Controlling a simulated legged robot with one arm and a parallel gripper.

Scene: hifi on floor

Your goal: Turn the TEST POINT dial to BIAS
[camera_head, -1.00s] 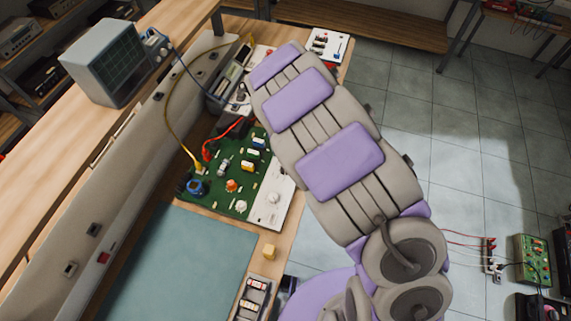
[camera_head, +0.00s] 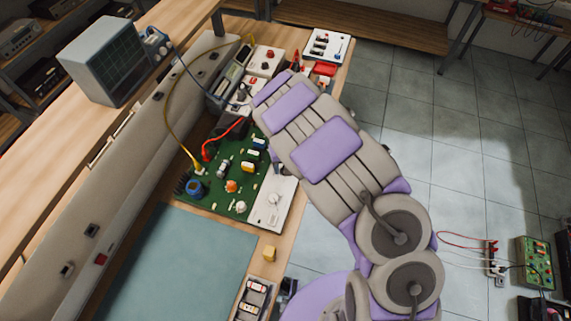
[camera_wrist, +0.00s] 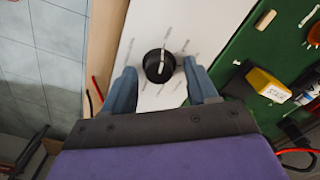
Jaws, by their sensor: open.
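The TEST POINT dial (camera_wrist: 159,66) is a round black knob with a pale pointer line. It sits on a white panel (camera_wrist: 200,22) with small printed labels around it, too blurred to read. In the wrist view, my gripper (camera_wrist: 160,82) is open with one blue-grey finger on each side of the dial. I cannot tell whether either finger touches it. The pointer runs nearly straight up and down in that view, tilted slightly right at the top. In the head view, my arm covers the dial and the gripper; the white panel's near end (camera_head: 268,212) shows.
A green circuit board (camera_head: 222,180) with yellow and red leads adjoins the panel. An oscilloscope (camera_head: 103,60) stands on the shelf. The tiled floor at right is mostly clear.

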